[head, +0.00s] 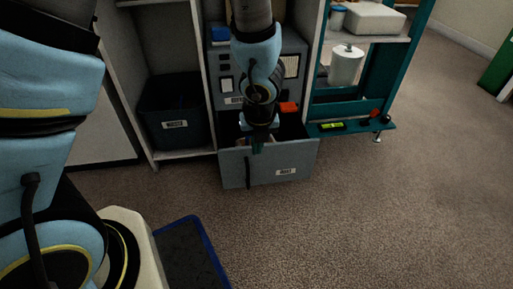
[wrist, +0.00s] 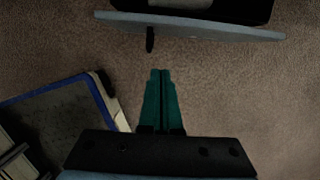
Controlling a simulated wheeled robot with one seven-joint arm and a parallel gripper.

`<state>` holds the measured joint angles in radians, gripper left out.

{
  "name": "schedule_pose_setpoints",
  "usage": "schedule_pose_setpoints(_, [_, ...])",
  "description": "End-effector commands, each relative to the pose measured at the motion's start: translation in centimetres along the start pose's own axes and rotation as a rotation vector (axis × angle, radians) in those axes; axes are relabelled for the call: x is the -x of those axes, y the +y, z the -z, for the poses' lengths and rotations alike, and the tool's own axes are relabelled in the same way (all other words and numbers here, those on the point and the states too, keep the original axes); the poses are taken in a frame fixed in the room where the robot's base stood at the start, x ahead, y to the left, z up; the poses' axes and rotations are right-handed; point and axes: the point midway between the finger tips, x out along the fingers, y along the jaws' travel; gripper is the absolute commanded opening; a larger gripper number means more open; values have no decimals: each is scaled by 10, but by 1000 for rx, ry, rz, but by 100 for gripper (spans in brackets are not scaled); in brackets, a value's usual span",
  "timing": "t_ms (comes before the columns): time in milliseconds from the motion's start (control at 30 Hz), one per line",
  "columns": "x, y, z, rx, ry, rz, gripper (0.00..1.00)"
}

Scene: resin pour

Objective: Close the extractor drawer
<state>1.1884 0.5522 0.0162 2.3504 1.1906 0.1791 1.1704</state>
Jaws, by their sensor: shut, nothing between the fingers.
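The extractor (head: 262,62) is a grey-blue cabinet in the middle of the head view. Its drawer (head: 290,166) is pulled out at the bottom, with a pale front panel, a white label and a dark vertical handle (head: 248,170). In the wrist view the panel's top edge (wrist: 215,29) runs across the top, with the handle (wrist: 150,40) below it. My gripper (head: 257,146) is over the panel's upper edge in the head view. Its green fingers (wrist: 160,72) are together and empty in the wrist view, apart from the panel there. My arm hides part of the drawer's inside.
A dark bin (head: 175,130) sits in the shelving left of the extractor. A teal stand (head: 350,128) with a white canister (head: 346,65) is close on the right. A blue-edged dark mat or tray (head: 196,226) lies at front left. Carpet in front of the drawer is clear.

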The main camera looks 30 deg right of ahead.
Motion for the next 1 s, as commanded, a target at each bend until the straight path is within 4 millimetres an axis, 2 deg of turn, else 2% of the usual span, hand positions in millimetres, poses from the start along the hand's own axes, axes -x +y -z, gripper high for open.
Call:
schedule_pose_setpoints(33, [-19, 0, 2, 0, 0, -2, 0])
schedule_pose_setpoints(267, [-62, 0, 2, 2, 0, -2, 0])
schedule_pose_setpoints(333, [-55, 1, -11, 7, -1, -1, 0])
schedule_pose_setpoints(400, [-57, 1, -20, 7, 0, -1, 0])
schedule_pose_setpoints(600, [-62, 1, -36, 4, -1, -1, 0])
schedule_pose_setpoints(1000, [-64, 0, -39, 3, 0, -1, 0])
